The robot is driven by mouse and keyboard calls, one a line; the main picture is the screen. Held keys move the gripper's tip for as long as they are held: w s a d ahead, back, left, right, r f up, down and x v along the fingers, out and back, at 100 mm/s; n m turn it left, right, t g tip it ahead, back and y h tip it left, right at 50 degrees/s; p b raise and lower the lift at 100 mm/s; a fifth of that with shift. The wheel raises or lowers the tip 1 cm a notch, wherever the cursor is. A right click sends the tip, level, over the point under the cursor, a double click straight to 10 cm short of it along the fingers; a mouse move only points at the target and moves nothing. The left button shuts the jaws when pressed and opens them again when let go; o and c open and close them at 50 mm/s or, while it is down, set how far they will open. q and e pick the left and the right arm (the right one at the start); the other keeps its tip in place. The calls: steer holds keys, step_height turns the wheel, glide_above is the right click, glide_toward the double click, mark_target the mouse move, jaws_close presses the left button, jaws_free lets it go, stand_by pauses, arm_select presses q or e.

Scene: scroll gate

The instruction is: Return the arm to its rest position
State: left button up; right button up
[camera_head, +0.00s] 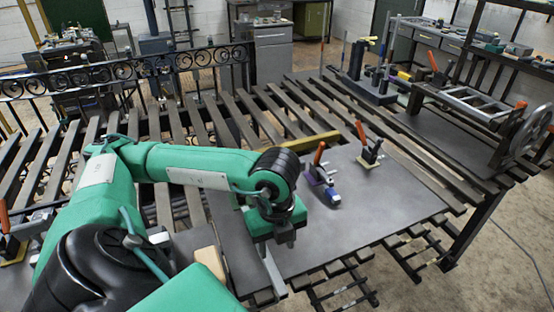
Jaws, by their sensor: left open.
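My left arm is green and black and comes in from the left, bent over the slatted metal table. My left gripper (279,258) points down above the left part of a grey metal plate (390,205) and is open. I see nothing between its fingers, though its own wrist partly hides them. My right gripper is out of view.
Two orange-handled clamps, one nearer (322,178) and one farther (370,148), stand on the plate, right of my gripper. A yellow bar (308,143) lies along its back edge. A bending tool with a wheel (522,138) stands at right. A scroll-topped gate (130,72) stands behind.

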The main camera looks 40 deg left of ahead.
arm_select(q)
steer(key=shift+r, duration=0.3)
